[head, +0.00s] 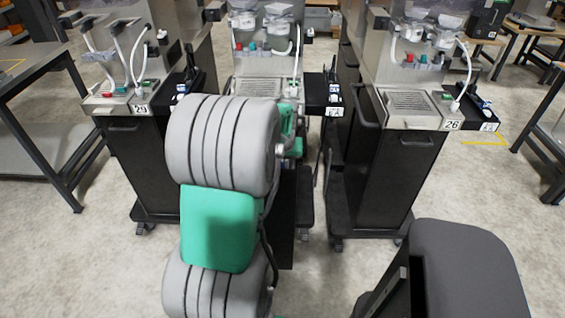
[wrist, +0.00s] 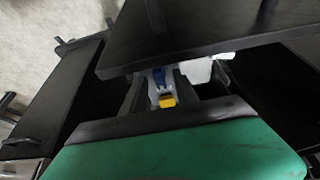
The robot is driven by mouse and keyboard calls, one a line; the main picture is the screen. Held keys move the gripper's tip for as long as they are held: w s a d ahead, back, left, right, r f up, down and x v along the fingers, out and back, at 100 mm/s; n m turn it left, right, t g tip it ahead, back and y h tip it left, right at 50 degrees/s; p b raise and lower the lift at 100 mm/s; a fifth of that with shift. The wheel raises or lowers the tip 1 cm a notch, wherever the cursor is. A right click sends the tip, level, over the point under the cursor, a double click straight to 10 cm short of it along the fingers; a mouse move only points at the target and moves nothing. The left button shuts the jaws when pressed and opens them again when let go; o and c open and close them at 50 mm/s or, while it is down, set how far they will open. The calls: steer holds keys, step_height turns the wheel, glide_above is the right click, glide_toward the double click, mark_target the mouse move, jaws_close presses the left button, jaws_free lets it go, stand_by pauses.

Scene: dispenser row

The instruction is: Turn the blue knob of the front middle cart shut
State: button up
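The middle cart (head: 263,65) stands straight ahead in the head view, its lower front largely hidden by my arm. A black side tray (head: 318,108) juts from its right, with a small white and blue part (head: 334,98) on it. In the wrist view a small blue part (wrist: 159,79), which looks like the blue knob, shows below a dark panel edge, with a yellow piece (wrist: 167,101) just under it. Its turn angle is unclear. My gripper is hidden behind my arm in the head view. Dark bars flank the blue part in the wrist view, but finger opening and contact are unclear.
Metal tables stand at the far left (head: 35,65) and right. Grey floor (head: 80,270) is open at the front left.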

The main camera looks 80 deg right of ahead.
steer(key=shift+c, duration=0.4)
jaws_close()
steer(key=shift+m, duration=0.3)
steer(key=m, duration=0.1)
steer(key=m+g, duration=0.1)
steer(key=m, duration=0.1)
steer(key=shift+w+m+g+b, duration=0.2)
steer(key=shift+m+g+b, duration=0.1)
steer(key=m, duration=0.2)
steer(key=m+g, duration=0.1)
steer(key=m, duration=0.1)
steer(key=shift+w+m+g+y, duration=0.1)
steer(key=shift+m+g+y, duration=0.2)
steer(key=m+g+y, duration=0.1)
steer(key=m, duration=0.3)
steer(key=shift+w+d+b, duration=0.1)
steer(key=shift+d+b, duration=0.05)
steer(key=shift+b, duration=0.15)
steer(key=m+y, duration=0.1)
steer(key=m, duration=0.1)
steer(key=m+g+p, duration=0.1)
steer(key=m, duration=0.2)
steer(key=shift+y, duration=0.4)
steer(key=shift+d, duration=0.1)
